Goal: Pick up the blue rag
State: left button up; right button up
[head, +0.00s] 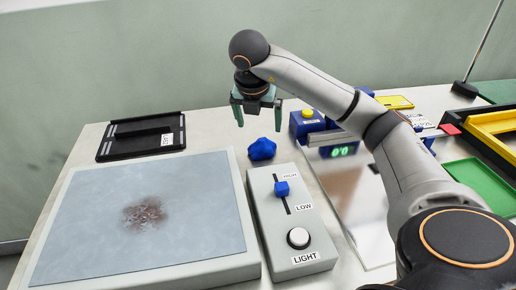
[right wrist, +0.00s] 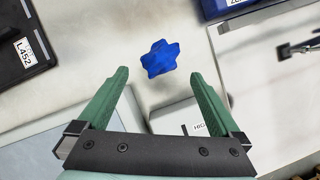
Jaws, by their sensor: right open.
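My right gripper (head: 258,120) has green fingers and is open and empty. It hangs above the table close to the rag, apart from it. The open fingers also show in the right wrist view (right wrist: 162,75). My left gripper is not in view.
The control box (head: 290,242), with a blue slider and white button, stands just in front of the rag. A grey-topped panel (head: 90,220) with a reddish stain lies left. A black tray (head: 120,146) is behind it. A yellow-buttoned blue box (head: 298,132) and green tray (head: 478,182) are right.

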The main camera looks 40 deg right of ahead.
aim_at(262, 143)
jog(key=x, duration=0.4)
jog(key=shift+f, duration=0.15)
jog(key=shift+d+f, duration=0.1)
jog(key=shift+f, duration=0.1)
jog(key=x, duration=0.4)
jog(key=shift+s+f, duration=0.3)
jog(key=shift+s, duration=0.05)
jog(key=shift+w+f, duration=0.15)
jog(key=shift+f, duration=0.25)
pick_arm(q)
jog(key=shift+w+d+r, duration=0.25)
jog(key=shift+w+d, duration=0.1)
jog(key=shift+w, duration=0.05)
pick_arm(e)
jog(key=c, duration=1.1)
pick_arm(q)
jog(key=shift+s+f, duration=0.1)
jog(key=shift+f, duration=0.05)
pick_arm(e)
jog(key=shift+o, duration=0.2)
jog(key=shift+r, duration=0.15)
